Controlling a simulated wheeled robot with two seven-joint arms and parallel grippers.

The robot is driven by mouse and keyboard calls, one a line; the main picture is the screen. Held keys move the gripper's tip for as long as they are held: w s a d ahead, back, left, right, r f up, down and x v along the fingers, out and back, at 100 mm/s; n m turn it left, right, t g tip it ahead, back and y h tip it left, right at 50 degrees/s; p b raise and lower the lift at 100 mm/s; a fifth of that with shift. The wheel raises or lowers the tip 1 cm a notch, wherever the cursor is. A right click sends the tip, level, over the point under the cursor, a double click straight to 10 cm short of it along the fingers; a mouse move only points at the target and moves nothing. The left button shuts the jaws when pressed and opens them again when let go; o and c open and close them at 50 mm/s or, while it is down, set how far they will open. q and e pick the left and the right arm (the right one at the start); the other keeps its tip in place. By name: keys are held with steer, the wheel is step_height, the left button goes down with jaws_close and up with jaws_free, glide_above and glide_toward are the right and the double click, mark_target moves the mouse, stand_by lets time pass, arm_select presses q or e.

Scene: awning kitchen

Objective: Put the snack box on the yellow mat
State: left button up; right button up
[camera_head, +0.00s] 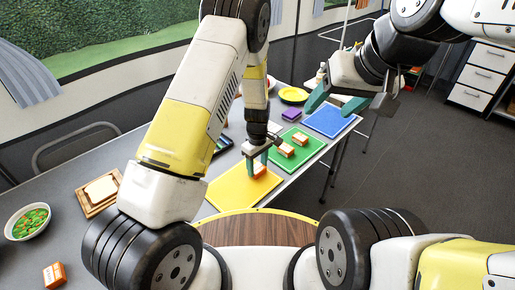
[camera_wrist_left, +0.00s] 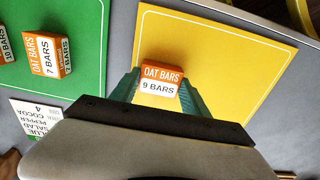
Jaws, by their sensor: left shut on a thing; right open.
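The yellow mat (camera_head: 237,190) lies on the grey table; it also shows in the left wrist view (camera_wrist_left: 235,60). My left gripper (camera_head: 258,170) is over the mat, its green fingers closed on an orange and white snack box (camera_head: 260,169). In the left wrist view this box (camera_wrist_left: 160,78) reads "OAT BARS 9 BARS" and sits between the fingertips. I cannot tell whether it touches the mat. My right gripper (camera_head: 335,100) is open and empty, raised near the blue mat (camera_head: 328,120).
A green mat (camera_head: 305,157) beside the yellow one holds two similar boxes, one reading "7 BARS" (camera_wrist_left: 48,55). Another box (camera_head: 54,275) lies at the near left. A bowl (camera_head: 28,222), a board with bread (camera_head: 99,192) and a yellow plate (camera_head: 293,94) stand on the table.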

arm_select(q)
steer(key=shift+f, duration=0.1)
steer(key=o, duration=1.4)
step_height(320, 180, up, 12)
step_height(320, 180, up, 9)
steer(key=m+h, duration=0.1)
glide_above(258, 168)
steer(key=s+a, duration=0.2)
steer(key=a, duration=0.1)
steer(key=s+a+r+m+t+h, duration=0.1)
steer(key=s+a+r+m, duration=0.15)
steer(key=r, duration=0.35)
steer(key=s+a+r+m+t+h, duration=0.1)
steer(key=s+a+r, duration=0.15)
steer(key=r, duration=0.25)
steer(key=s+a+r+m+t, duration=0.2)
steer(key=s+a+r, duration=0.1)
steer(key=s, duration=0.5)
steer(key=s+a+r+m+t, duration=0.2)
steer(key=s+r, duration=0.3)
steer(key=s, duration=0.3)
steer(key=shift+a+r+m+y, duration=0.4)
steer(key=shift+a+m, duration=0.15)
steer(key=shift+a, duration=0.15)
